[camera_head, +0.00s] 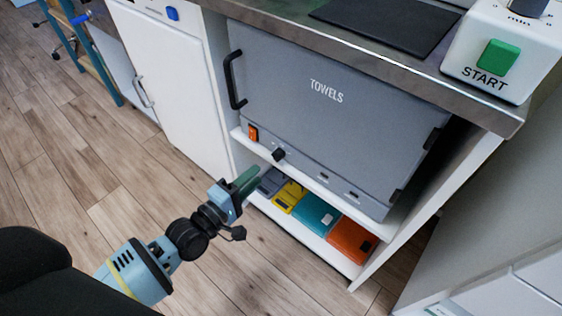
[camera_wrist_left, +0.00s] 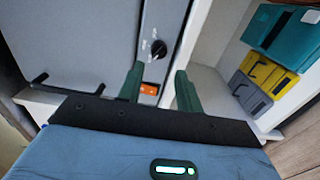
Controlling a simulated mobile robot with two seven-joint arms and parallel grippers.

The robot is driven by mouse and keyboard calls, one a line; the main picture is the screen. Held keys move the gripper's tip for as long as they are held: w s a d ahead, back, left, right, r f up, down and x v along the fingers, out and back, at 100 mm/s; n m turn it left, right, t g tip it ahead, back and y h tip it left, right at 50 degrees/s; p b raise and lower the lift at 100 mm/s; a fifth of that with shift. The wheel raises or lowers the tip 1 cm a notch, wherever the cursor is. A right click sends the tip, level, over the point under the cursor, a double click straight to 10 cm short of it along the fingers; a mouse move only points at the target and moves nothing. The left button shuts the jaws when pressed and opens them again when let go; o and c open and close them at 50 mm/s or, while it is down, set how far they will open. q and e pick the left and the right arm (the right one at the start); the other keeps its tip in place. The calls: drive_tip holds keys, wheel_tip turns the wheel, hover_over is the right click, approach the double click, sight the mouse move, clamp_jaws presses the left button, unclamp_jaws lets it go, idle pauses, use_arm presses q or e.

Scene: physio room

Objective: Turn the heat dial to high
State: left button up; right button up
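The heat dial (camera_head: 278,154) is a small black knob at the lower front of the grey towel warmer (camera_head: 325,110), which is marked TOWELS. In the left wrist view the dial (camera_wrist_left: 158,48) shows with small white marks around it, too small to read. My left gripper (camera_head: 247,180) is below and left of the dial in the head view, apart from it. In the left wrist view its two green fingers (camera_wrist_left: 160,85) stand apart with nothing between them, and the dial lies beyond the gap. My right gripper is not in view.
An orange switch (camera_head: 253,133) sits left of the dial. A black handle (camera_head: 235,80) sticks out at the warmer's left. The shelf below holds yellow (camera_head: 289,195), teal (camera_head: 314,214) and orange (camera_head: 352,240) items. A START-button box (camera_head: 503,50) stands on the counter.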

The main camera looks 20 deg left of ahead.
sight(278, 155)
use_arm(q)
drive_tip(key=shift+r, duration=0.1)
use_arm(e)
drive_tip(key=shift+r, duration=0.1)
